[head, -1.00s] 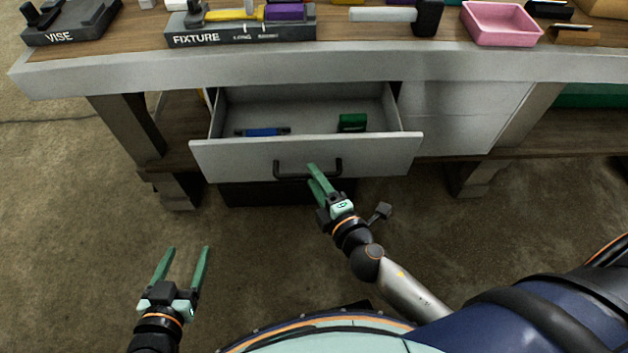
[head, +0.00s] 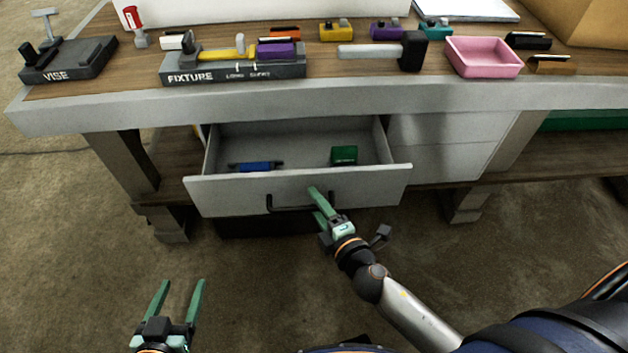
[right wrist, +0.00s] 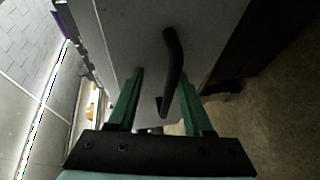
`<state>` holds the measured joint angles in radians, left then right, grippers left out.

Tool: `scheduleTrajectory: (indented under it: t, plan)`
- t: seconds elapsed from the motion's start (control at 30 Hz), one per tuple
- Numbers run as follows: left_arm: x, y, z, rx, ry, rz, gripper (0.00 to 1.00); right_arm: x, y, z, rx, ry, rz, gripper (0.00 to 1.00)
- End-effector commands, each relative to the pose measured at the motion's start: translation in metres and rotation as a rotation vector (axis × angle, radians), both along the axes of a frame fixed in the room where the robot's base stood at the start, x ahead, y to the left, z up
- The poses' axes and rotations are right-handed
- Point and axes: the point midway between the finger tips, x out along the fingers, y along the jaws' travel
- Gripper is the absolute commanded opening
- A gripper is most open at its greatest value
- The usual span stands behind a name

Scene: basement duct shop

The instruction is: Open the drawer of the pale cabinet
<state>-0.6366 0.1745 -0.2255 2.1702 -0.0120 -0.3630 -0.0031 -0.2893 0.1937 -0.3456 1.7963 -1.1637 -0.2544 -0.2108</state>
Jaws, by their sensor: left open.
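The pale cabinet (head: 440,143) sits under the bench, and its drawer (head: 230,193) stands pulled out, with the inside showing. A dark bar handle (head: 270,202) is on the drawer front; it also shows in the right wrist view (right wrist: 173,62). My right gripper (head: 314,202) is at the right part of the handle. In the right wrist view its green fingers (right wrist: 160,76) are apart, with the handle between them and a gap to the left finger. My left gripper (head: 182,283) is open and empty, low at the left, away from the drawer.
Inside the drawer lie a blue item (head: 256,167) and a green box (head: 344,155). The bench top (head: 330,65) above holds a vise, a fixture, a hammer, a pink tray (head: 484,57) and several small coloured items. The floor before the drawer is clear.

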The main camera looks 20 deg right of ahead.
Motion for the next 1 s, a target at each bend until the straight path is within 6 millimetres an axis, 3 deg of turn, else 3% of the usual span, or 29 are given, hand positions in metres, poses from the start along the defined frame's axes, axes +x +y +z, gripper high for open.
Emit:
scheduleTrajectory:
  t: [0.17, 1.0]
  plan:
    - [0.000, 0.000, -0.001, 0.000, 0.000, 0.000, 0.70, -0.003, -0.001, 0.001, 0.000, -0.001, -0.001, 0.47]
    - [0.000, 0.000, -0.011, 0.000, 0.000, 0.000, 0.70, -0.060, -0.010, 0.013, -0.003, -0.006, -0.003, 0.47]
